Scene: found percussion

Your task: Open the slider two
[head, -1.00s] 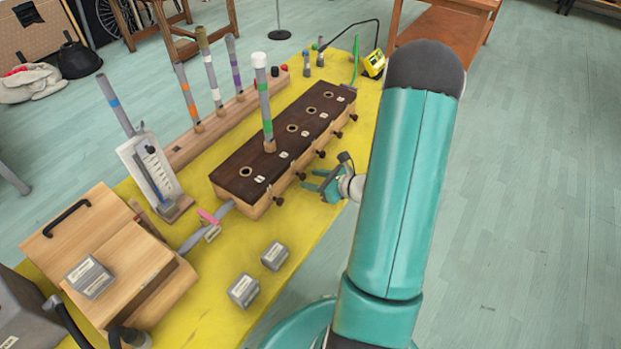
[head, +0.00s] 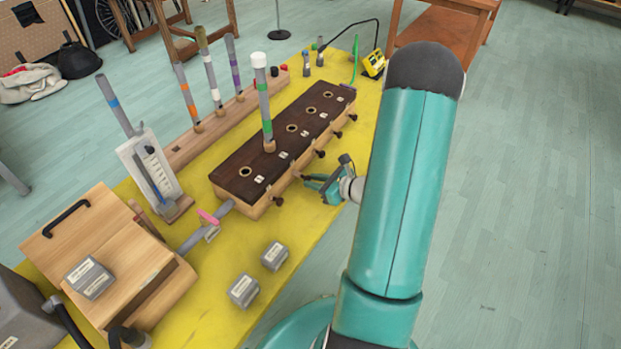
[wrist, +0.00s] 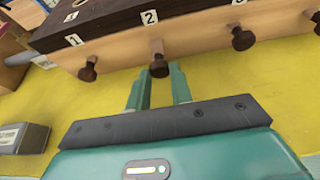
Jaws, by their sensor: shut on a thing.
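The long wooden box (head: 262,201) with a dark top lies on the yellow table. A row of dark knobs lines its front, with number labels above. Slider two's round knob (wrist: 158,67) is below the label 2 in the wrist view, on a pale stem; it shows small in the head view (head: 297,175). My gripper (wrist: 159,78) is shut on this knob, one finger on each side; the head view shows it at the box's front (head: 312,180). A grey tube (head: 265,110) with a white cap and green band stands upright in the second hole.
Slider one's knob (wrist: 88,73) and slider three's knob (wrist: 242,38) flank my gripper. Several banded tubes stand in a wooden rack (head: 203,133) behind. Two grey blocks (head: 243,291) (head: 274,256) lie at the front.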

